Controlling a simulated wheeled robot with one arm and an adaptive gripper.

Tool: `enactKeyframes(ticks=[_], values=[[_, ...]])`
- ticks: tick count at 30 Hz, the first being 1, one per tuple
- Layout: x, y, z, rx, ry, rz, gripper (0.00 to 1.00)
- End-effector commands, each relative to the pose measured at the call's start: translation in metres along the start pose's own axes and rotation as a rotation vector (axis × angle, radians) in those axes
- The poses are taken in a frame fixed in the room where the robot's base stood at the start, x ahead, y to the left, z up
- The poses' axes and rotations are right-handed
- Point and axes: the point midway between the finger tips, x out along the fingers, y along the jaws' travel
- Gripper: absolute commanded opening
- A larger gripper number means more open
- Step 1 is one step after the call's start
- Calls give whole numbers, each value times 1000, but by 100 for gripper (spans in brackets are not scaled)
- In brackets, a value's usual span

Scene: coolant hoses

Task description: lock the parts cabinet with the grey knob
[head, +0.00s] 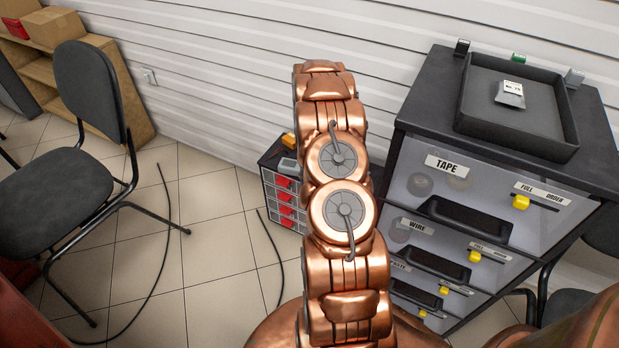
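A dark grey cabinet (463,193) with light grey drawer fronts stands at the right, its drawers labelled TAPE, WIRE and a partly hidden third word. The drawers look shut. A small grey block (574,78) sits at the back right of its top, beside a green one (518,58) and a black one (461,47). A smaller dark cabinet with red drawer pulls (284,183) stands on the floor by the wall, partly behind my copper arm. I cannot tell which grey piece is the knob. My gripper is not in view.
A black tray (476,124) on the cabinet top holds a grey labelled piece (510,94). Yellow sliders (521,202) sit on the drawer fronts. A dark chair (88,95) stands at the left. Black hoses (163,247) lie on the tiled floor. Wooden shelves (45,72) stand behind.

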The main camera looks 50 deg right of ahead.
Motion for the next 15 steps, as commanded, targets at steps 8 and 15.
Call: enactKeyframes(ticks=[8,15], values=[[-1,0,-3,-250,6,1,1],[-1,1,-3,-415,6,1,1]])
